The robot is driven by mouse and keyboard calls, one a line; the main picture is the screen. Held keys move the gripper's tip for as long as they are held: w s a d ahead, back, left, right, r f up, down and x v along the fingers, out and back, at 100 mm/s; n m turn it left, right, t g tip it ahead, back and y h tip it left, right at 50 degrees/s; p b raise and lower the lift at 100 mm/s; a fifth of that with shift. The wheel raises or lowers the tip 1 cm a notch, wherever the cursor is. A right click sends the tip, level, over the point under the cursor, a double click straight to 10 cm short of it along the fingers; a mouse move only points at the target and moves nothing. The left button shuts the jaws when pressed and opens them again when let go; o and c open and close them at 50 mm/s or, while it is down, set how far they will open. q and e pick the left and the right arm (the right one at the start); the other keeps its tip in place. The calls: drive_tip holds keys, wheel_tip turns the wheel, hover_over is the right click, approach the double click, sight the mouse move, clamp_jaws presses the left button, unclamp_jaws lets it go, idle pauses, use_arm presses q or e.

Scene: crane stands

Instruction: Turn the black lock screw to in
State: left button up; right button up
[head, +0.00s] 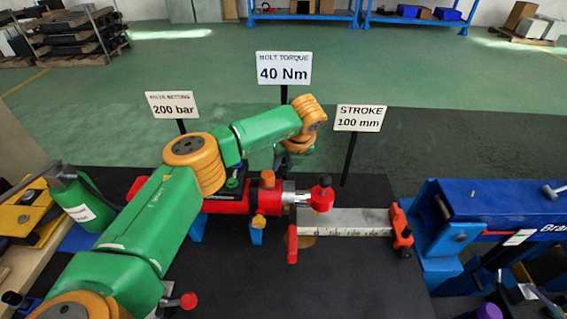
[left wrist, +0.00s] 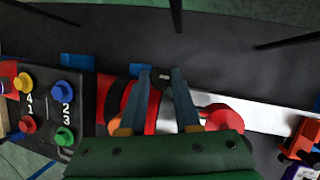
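The red cylinder body (head: 228,205) lies across the bench, with a silver rod and a red end knob (head: 322,194) at its right. It also shows under my fingers in the left wrist view (left wrist: 113,92). My left gripper (left wrist: 161,73) is open, its two fingers apart above the cylinder's rod end. A small dark piece (left wrist: 164,77) shows between the fingertips; it may be the black lock screw, but its state cannot be told. In the head view no black lock screw can be made out, and my left wrist covers part of that area. My right gripper is not in view.
A scale bar (head: 345,222) with red end stops lies right of the cylinder. A blue machine (head: 500,205) stands further right. Sign posts, including the "STROKE 100 mm" sign (head: 360,118), rise behind. A numbered panel with coloured knobs (left wrist: 48,100) is left of the cylinder.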

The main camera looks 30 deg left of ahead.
use_arm(q)
clamp_jaws()
drive_tip(key=m+b, duration=0.1)
drive_tip(key=t+h+b, duration=0.1)
drive_tip(key=m+h+b, duration=0.1)
drive_tip(key=shift+a+f+m, duration=0.25)
drive_tip(key=shift+m, duration=0.05)
drive_tip(key=shift+s+a+m+t+h+b, duration=0.15)
drive_tip(key=shift+m+t+h+b, duration=0.35)
drive_tip(key=shift+m+h+b, duration=0.3)
drive_tip(key=shift+r+m+h+b, duration=0.1)
drive_tip(key=shift+m+h+b, duration=0.3)
drive_tip(key=shift+m+h, duration=0.25)
drive_tip(key=shift+a+r+m+h, duration=0.1)
drive_tip(key=shift+a+m+h, duration=0.05)
drive_tip(key=shift+m+h, duration=0.6)
drive_tip(key=m+h, duration=0.2)
drive_tip(key=h, duration=0.1)
drive_tip(key=shift+a+m+p, duration=0.15)
drive_tip(key=shift+m+p, duration=0.15)
drive_tip(key=shift+p, duration=0.05)
drive_tip(key=shift+a+m+h, duration=0.1)
drive_tip(key=shift+m+h, duration=0.8)
drive_tip(key=shift+m, duration=0.2)
drive_tip(key=shift+m+g+h, duration=0.3)
